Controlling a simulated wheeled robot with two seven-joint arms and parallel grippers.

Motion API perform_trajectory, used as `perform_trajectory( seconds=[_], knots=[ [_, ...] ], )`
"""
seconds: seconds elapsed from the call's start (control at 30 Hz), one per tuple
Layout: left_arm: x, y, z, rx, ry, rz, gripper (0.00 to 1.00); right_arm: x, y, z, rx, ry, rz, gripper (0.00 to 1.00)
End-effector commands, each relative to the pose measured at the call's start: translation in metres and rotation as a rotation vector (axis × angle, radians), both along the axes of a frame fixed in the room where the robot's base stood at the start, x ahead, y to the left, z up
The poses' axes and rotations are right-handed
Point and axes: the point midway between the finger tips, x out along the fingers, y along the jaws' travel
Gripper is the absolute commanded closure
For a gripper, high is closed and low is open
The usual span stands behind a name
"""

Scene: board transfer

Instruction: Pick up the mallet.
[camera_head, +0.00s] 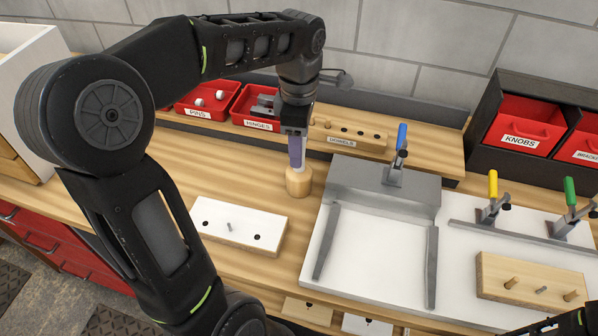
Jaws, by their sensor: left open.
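The mallet stands head down on the wooden bench, with a round pale-wood head (299,181) and a purple handle (297,152) pointing up. My left gripper (296,130) is above it, pointing down, with its jaws open at the upper part of the handle. The top of the handle is hidden by the gripper, and I cannot tell whether the fingers touch it. My right gripper is not in view; only a dark piece of my arm shows at the bottom right corner.
A white block with holes (240,226) lies left of the mallet. A white board with grey rails (385,243) is close on its right, with a blue-handled clamp (398,160). Behind are red bins (248,109) and a dowel block (347,137). A wooden pegged block (530,280) lies right.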

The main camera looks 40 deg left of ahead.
Motion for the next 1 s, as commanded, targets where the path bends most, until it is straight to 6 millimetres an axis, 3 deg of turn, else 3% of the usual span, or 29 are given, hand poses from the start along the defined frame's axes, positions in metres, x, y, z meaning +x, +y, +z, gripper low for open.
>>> perform_trajectory(
  seconds=[0.2, 0.77, 1.0],
  knots=[
    [0.000, 0.000, -0.019, 0.000, 0.000, 0.001, 0.47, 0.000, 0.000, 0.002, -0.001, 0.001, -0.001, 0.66],
    [0.000, 0.000, -0.019, -0.001, 0.000, 0.001, 0.47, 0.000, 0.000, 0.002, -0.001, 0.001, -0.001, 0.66],
    [0.000, 0.000, -0.019, -0.001, 0.000, 0.001, 0.67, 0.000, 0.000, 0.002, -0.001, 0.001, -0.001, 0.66]
  ],
)
